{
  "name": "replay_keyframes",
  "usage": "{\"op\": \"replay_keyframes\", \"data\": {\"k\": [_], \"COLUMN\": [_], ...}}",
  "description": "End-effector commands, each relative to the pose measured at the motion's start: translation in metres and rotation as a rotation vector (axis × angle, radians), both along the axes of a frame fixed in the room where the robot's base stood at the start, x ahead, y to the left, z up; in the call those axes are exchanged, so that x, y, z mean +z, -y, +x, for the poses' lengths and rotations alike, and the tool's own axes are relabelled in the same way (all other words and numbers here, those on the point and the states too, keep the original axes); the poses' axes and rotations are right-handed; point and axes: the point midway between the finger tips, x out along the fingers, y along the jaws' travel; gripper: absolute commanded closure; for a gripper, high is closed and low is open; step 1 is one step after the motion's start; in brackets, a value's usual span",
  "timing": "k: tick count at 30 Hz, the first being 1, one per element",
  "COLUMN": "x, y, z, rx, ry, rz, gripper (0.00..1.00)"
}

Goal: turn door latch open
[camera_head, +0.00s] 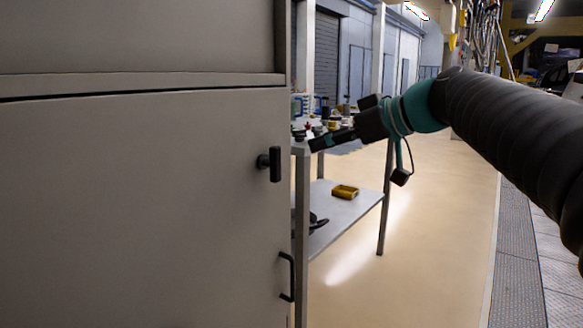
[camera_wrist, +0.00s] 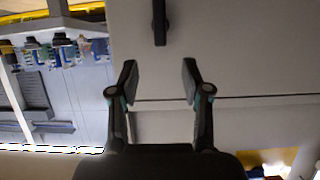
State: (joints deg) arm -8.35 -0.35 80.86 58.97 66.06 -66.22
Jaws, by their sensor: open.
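The door latch (camera_head: 269,163) is a black T-shaped handle near the right edge of a large beige cabinet door (camera_head: 140,210). Its bar stands upright in the head view. In the wrist view the latch (camera_wrist: 160,22) shows at the top centre, beyond my fingertips and roughly in line with the gap between them. My gripper (camera_head: 318,144) is to the right of the latch and apart from it in the head view. In the wrist view my gripper (camera_wrist: 157,80) is open and empty, its two fingers spread before the cabinet face.
A black pull handle (camera_head: 287,277) is on the door's edge below the latch. The floor (camera_head: 430,230) to the right is clear.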

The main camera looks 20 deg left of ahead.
Motion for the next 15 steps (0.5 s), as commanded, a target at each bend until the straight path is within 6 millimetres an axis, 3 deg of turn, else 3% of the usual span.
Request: {"op": "replay_keyframes", "data": {"k": [8,15], "x": [-0.004,-0.021], "y": [-0.023,-0.061], "z": [0.011,0.026], "rx": [0.020,0.020], "ry": [0.020,0.019], "rz": [0.010,0.010], "gripper": [0.52,0.52]}}
